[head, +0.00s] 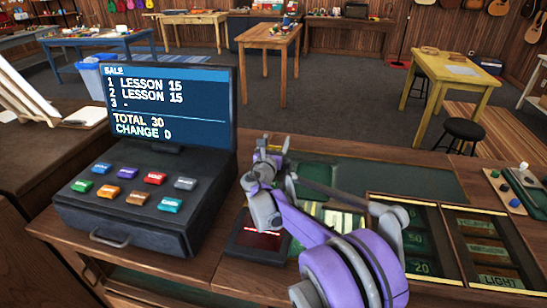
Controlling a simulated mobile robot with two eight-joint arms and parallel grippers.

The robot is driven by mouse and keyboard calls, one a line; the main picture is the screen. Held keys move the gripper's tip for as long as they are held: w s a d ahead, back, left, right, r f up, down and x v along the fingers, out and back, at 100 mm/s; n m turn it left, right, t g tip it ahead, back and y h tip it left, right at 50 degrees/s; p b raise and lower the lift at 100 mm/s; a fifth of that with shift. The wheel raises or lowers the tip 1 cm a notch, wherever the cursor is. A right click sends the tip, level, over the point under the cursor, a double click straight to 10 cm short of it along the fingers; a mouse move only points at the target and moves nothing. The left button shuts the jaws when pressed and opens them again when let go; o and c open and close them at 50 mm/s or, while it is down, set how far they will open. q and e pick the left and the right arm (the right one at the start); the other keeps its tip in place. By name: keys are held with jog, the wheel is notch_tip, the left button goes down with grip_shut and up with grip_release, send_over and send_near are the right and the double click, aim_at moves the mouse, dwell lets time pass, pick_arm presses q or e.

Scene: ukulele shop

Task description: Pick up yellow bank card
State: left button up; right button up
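I cannot clearly make out a yellow bank card in the head view. A pale yellow patch (340,220) shows on the counter behind my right arm, partly covered by it; I cannot tell whether it is a card. My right gripper (272,150) is above the counter, just right of the register screen. It is small and seen from behind, so its finger gap is unclear, and I see nothing in it. A dark card-reader-like box (250,247) with a red display sits below it, beside the register. My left gripper is out of view.
A black cash register (125,210) with coloured keys stands at the left, its screen (170,105) reading TOTAL 30. Dark inset panels (485,250) lie at the right. A small board with coloured knobs (507,190) is at the far right. Tables and a stool (464,130) stand beyond the counter.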

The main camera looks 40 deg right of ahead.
jog(key=c, duration=0.9)
jog(key=shift+r, duration=0.1)
